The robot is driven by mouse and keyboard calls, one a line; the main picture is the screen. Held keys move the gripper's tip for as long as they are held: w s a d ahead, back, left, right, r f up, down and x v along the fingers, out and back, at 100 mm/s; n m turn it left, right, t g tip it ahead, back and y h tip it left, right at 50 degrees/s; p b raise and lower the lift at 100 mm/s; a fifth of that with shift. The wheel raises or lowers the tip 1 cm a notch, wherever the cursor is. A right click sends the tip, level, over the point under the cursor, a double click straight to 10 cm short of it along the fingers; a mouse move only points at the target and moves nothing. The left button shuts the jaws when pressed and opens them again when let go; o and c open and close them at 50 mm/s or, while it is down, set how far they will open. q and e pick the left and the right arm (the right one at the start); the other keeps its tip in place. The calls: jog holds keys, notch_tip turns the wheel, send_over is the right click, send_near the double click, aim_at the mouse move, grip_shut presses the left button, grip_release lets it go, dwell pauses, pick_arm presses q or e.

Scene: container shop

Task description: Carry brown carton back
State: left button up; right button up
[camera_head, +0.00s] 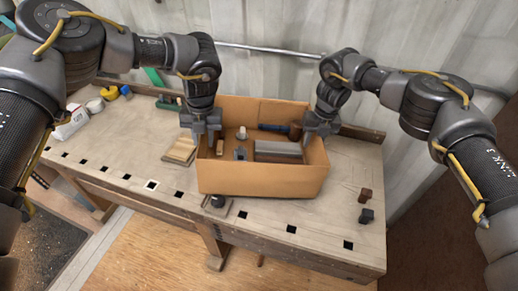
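The brown carton (262,181) stands open-topped on the wooden workbench. Several things lie inside it, among them a grey block (278,151), a dark blue tool (273,127) and small light pieces. My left gripper (207,140) is at the carton's left wall and my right gripper (318,135) is at its right wall, near the top edge. Both point downward. The fingers are small and partly hidden at the rim, so I cannot tell whether they are shut on the walls.
The workbench (345,205) has a row of dark square holes along its front. Wooden slats (182,150) lie left of the carton. Two small dark blocks (365,205) lie at the right. A white box (71,122) and small items are at the far left. A corrugated wall stands behind.

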pick_arm(q)
jog(key=shift+w+f, duration=0.1)
jog(key=shift+w, duration=0.05)
jog(key=shift+c, duration=1.1)
pick_arm(e)
jog(key=shift+w+f, duration=0.1)
jog(key=shift+c, duration=1.1)
pick_arm(q)
grip_shut()
pick_arm(e)
grip_shut()
pick_arm(q)
jog(key=shift+s+r, duration=0.2)
pick_arm(e)
jog(key=shift+s+r, duration=0.2)
pick_arm(q)
jog(key=shift+w, duration=0.1)
pick_arm(e)
jog(key=shift+w, duration=0.15)
pick_arm(q)
jog(key=shift+r, duration=0.2)
pick_arm(e)
jog(key=shift+r, duration=0.25)
